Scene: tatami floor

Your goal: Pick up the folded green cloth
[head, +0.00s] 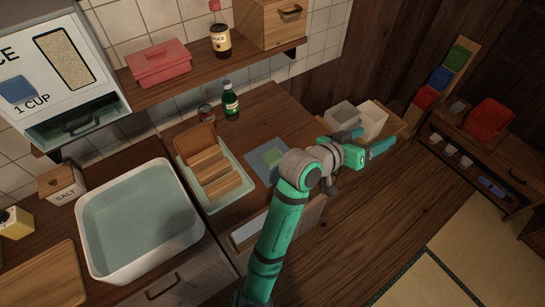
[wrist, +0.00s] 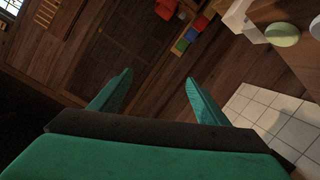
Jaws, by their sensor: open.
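A flat green piece (head: 274,157) lies on a blue-grey sheet (head: 259,169) on the counter, left of my arm. A second green folded-looking item (head: 457,57) is at the top of a leaning wooden rack at the far right, above a blue and a red one. The rack's green item also shows in the wrist view (wrist: 180,47), beyond the fingers. I cannot tell for sure which is the cloth. My gripper (head: 368,142) is open and empty, near two pale bins and apart from both green items; its two fingers (wrist: 160,77) show in the wrist view.
Pale bins (head: 372,119) stand close behind my gripper. A white basin (head: 137,220) and a pale green tray with wooden pieces (head: 213,174) fill the left counter. A low shelf with a red bin (head: 489,117) is at right. The floor between is clear.

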